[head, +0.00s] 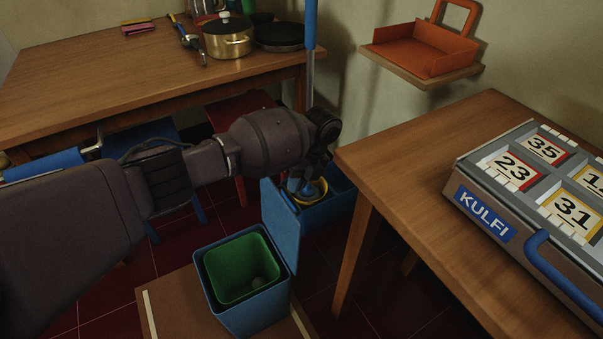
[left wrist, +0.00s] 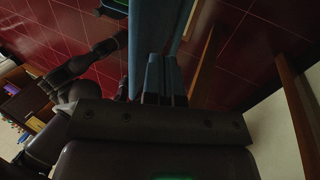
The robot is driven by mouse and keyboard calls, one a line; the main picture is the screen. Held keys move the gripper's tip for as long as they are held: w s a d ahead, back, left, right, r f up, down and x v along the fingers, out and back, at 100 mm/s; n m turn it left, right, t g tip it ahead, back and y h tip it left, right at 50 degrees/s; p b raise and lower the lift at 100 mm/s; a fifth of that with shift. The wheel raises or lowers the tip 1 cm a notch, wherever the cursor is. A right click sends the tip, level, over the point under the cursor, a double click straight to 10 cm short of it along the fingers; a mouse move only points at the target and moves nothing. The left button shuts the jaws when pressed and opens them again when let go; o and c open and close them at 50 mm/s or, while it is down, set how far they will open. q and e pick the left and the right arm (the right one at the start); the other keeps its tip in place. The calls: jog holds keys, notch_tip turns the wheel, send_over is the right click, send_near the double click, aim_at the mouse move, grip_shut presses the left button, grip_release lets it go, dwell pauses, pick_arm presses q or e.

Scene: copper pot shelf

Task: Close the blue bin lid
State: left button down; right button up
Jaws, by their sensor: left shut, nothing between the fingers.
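The blue bin (head: 240,304) stands open on a brown board on the floor, with a green liner (head: 238,270) and a small grey round thing inside. Its blue lid (head: 280,226) is up, standing nearly vertical along the bin's right rear side. My left gripper (head: 300,187) points down just behind the lid's top edge, its fingers shut and empty. In the left wrist view the shut fingers (left wrist: 165,78) are close to the blue lid (left wrist: 155,40). I cannot tell whether they touch. My right gripper is not clearly visible.
A blue container (head: 335,205) with a yellow-rimmed item is behind the lid. A wooden table (head: 415,170) with a number board (head: 530,190) stands to the right. Another table (head: 90,85) with pots is at the back left. A blue pole (head: 310,40) rises behind my gripper.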

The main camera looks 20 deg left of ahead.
aim_at(290, 198)
pick_arm(q)
jog(key=x, duration=0.4)
jog(key=shift+b, duration=0.35)
jog(key=shift+f, duration=0.4)
jog(key=shift+a, duration=0.15)
